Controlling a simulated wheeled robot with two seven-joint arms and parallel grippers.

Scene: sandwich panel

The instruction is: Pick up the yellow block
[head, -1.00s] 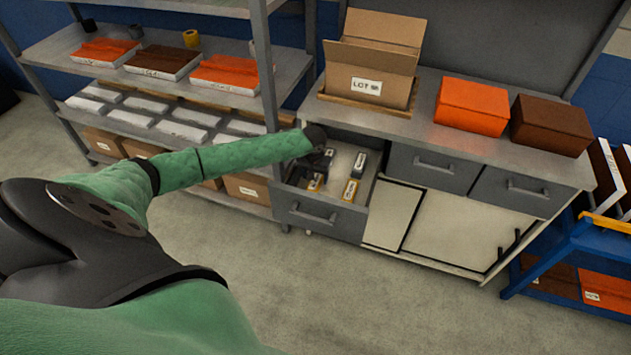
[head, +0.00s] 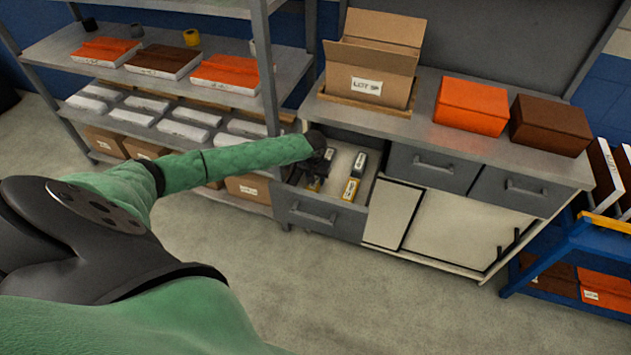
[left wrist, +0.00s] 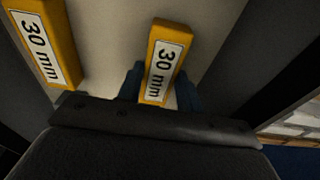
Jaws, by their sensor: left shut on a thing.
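In the left wrist view, a yellow block (left wrist: 165,58) with a white "30 mm" label lies between the fingers of my left gripper (left wrist: 159,92), which is shut on its near end. A second yellow "30 mm" block (left wrist: 45,42) lies to its left, apart from the gripper. In the head view my left gripper (head: 318,168) reaches down into the open drawer (head: 325,218) and hides most of the held block. The other yellow block (head: 350,188) shows to its right. My right gripper is not in view.
A grey block (head: 360,163) lies behind the free yellow block. The drawer walls stand close around the gripper. The counter (head: 425,128) above holds an open carton (head: 370,60), an orange box (head: 471,106) and a brown box (head: 550,125). A shelf rack (head: 265,65) stands left.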

